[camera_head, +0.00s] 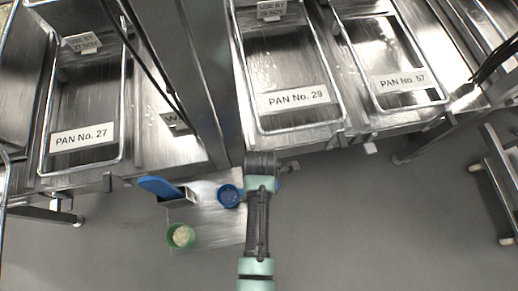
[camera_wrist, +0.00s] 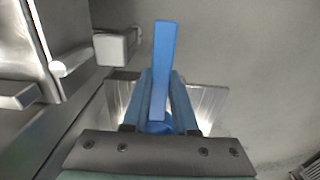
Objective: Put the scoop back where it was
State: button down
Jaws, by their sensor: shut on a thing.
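My gripper (camera_wrist: 158,125) is shut on a blue scoop (camera_wrist: 164,60). In the wrist view the scoop's long, straight blue handle stands out between the two fingers, and a rounded blue part shows low between them. In the head view my wrist covers the fingers and most of the handle. A round blue cup (camera_head: 229,195) shows just left of my wrist and appears to be the scoop's bowl. It is over the right part of a metal tray; I cannot tell whether it touches it.
The metal tray (camera_head: 215,235) holds a green bowl of rice (camera_head: 181,236). A blue-handled tool (camera_head: 158,186) with a metal part lies by its upper left. Steel counters with PAN No. 27 (camera_head: 82,138), PAN No. 29 (camera_head: 297,98) and PAN No. 57 (camera_head: 402,81) stand beyond.

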jog(key=shift+f+b, duration=0.3)
jog(key=shift+f, duration=1.4)
jog(key=shift+f, duration=0.1)
jog(key=c, duration=0.7)
grip_release()
notch_tip(320, 180, up, 12)
jog(key=p, duration=0.2)
jog(key=shift+p, duration=0.35)
jog(key=shift+s, duration=0.1)
